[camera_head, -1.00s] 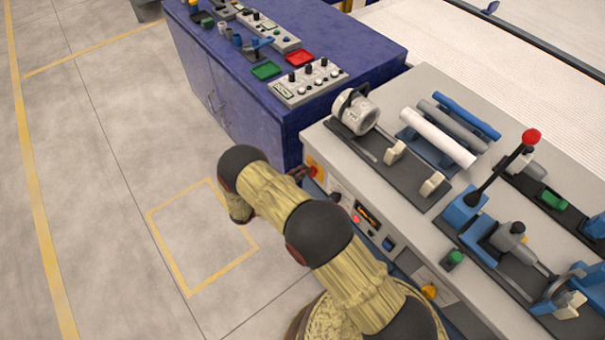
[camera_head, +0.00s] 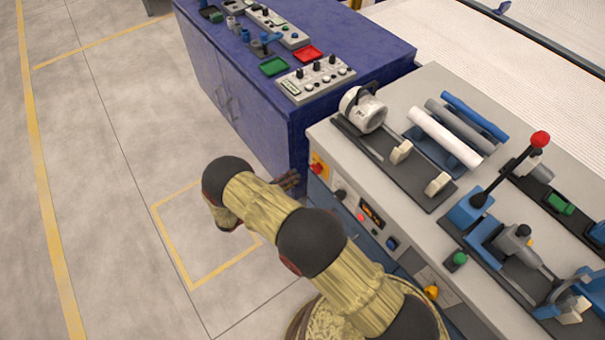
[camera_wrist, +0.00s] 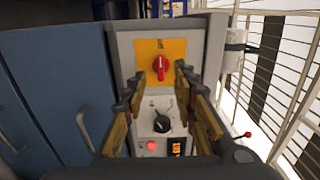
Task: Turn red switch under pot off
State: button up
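The red switch (camera_wrist: 160,66) is a rotary knob on a yellow plate (camera_wrist: 175,48) on the front panel of a grey machine. Its handle looks upright in the wrist view. In the head view the switch (camera_head: 318,168) sits on the panel below the white pot-like cylinder (camera_head: 369,113). My gripper (camera_wrist: 158,86) is open and empty, its two fingers on either side of the switch in the picture. In the head view my gripper (camera_head: 288,181) is to the left of the panel, apart from the switch.
Below the switch are a black knob (camera_wrist: 162,124), a red light (camera_wrist: 152,145) and a small display (camera_wrist: 176,146). A blue cabinet (camera_head: 290,120) stands close behind my gripper. Pipes (camera_head: 445,136) lie on the machine top. The floor at left is clear.

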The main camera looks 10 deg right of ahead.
jog(key=shift+v, duration=2.3)
